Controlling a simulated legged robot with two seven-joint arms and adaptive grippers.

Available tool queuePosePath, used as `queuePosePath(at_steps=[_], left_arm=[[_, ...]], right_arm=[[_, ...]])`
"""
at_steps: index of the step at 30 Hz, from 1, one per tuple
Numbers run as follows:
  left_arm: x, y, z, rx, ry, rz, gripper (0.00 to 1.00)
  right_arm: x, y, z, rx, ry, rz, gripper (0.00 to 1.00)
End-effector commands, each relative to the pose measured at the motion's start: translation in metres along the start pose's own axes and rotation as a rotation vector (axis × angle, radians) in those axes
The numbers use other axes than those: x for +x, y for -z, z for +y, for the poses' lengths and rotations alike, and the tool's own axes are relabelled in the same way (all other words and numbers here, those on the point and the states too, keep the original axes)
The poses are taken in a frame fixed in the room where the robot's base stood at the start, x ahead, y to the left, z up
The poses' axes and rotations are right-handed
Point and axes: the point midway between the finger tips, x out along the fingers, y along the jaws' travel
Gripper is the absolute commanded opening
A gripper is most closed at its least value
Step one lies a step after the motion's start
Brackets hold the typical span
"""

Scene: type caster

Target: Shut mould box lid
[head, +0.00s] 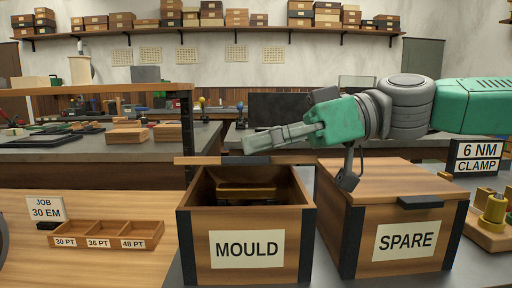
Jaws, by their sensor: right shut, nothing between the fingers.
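The mould box (248,250), wooden with dark corner strips and a MOULD label, stands open at the front centre. Its interior shows, with a brown block-like thing (246,190) inside. Its lid (215,161) is raised and seen almost edge-on as a thin wooden strip behind the opening, with a dark tab at its middle. My right gripper (262,140) comes in from the right, shut and empty, its fingers pointing left just above the lid's edge in the picture. I cannot tell whether they touch the lid. My left gripper is not in view.
The SPARE box (405,245) stands close on the right with its lid down. A 6 NM CLAMP sign (477,157) and brass parts (493,208) are at the far right.

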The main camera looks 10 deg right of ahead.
Motion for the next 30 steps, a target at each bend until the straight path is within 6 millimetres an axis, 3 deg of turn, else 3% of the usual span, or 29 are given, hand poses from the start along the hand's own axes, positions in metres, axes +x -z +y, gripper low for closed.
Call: queuePosePath(at_steps=[6,23,26,30], left_arm=[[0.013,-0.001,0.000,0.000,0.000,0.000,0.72],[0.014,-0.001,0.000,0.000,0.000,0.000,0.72],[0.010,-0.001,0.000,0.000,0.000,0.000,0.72],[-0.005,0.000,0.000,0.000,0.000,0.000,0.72]], right_arm=[[0.004,-0.012,-0.002,-0.055,-0.013,-0.002,0.00],[0.003,-0.013,-0.002,-0.067,-0.017,0.000,0.00],[0.003,-0.007,-0.003,-0.067,-0.018,0.000,0.00],[0.004,0.014,-0.008,-0.067,-0.021,0.002,0.00]])
